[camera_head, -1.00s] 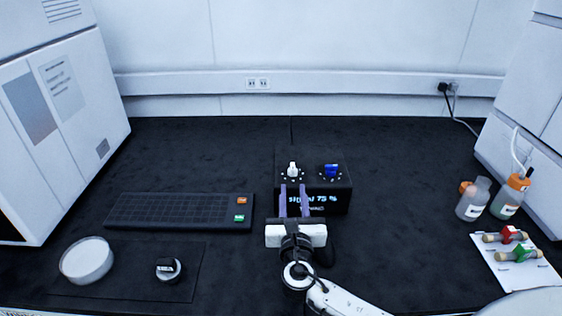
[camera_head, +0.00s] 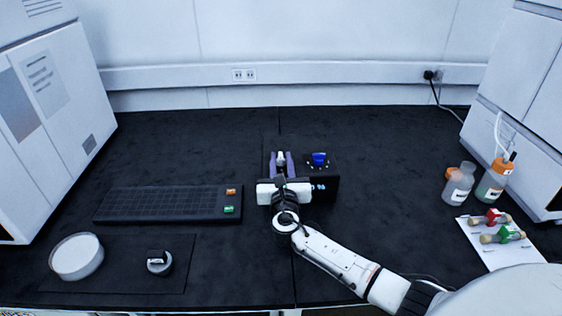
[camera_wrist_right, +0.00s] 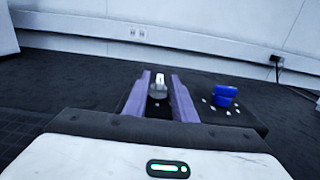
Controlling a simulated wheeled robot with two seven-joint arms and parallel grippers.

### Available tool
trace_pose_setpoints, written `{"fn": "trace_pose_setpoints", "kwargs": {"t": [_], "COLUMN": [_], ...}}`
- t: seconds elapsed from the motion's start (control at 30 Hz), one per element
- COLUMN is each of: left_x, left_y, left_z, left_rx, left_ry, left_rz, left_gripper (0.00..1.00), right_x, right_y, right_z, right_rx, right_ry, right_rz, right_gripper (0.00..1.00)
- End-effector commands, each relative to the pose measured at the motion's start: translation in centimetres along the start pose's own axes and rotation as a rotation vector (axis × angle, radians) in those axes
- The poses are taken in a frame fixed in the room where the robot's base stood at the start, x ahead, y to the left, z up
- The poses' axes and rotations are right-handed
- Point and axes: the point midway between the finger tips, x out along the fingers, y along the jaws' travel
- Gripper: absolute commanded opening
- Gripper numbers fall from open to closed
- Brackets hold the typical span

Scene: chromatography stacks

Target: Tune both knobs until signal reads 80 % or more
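The black control box (camera_head: 327,183) stands on the dark bench near the middle. On its top are a white knob (camera_head: 281,157) at the left and a blue knob (camera_head: 319,159) at the right. My right gripper (camera_head: 281,155) is over the box with its two purple fingers on either side of the white knob. In the right wrist view the white knob (camera_wrist_right: 158,88) stands between the fingers with gaps, and the blue knob (camera_wrist_right: 224,95) is to the right. The gripper hides most of the display; only a fragment of blue digits shows. My left gripper is out of view.
A black keypad (camera_head: 165,203) with an orange and a green key lies left of the box. Bottles (camera_head: 458,184) and a white sheet (camera_head: 500,250) with vials are at the right.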

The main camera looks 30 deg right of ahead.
Motion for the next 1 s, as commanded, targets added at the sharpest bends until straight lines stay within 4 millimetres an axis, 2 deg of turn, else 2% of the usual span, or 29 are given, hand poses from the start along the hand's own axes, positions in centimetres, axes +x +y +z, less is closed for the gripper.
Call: {"fn": "trace_pose_setpoints", "kwargs": {"t": [0.03,0.1,0.13,0.37,0.63,1.0], "left_x": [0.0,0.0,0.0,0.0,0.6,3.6], "left_y": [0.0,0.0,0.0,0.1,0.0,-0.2], "left_z": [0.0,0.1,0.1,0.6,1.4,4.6], "left_rx": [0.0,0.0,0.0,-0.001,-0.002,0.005], "left_ry": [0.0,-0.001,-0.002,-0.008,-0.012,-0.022], "left_rz": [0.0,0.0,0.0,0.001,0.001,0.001], "left_gripper": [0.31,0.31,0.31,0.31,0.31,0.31], "right_x": [0.0,0.0,0.0,-0.1,0.0,0.2], "right_y": [0.0,0.0,0.0,0.1,0.5,1.2], "right_z": [0.0,0.0,0.0,-0.1,-0.2,-0.6], "right_rx": [0.0,0.0,0.0,0.001,0.004,0.005], "right_ry": [0.0,0.0,0.0,0.001,0.0,-0.001], "right_rz": [0.0,0.0,0.0,-0.021,-0.154,-0.465], "right_gripper": [0.15,0.03,0.01,0.01,0.01,0.01]}}
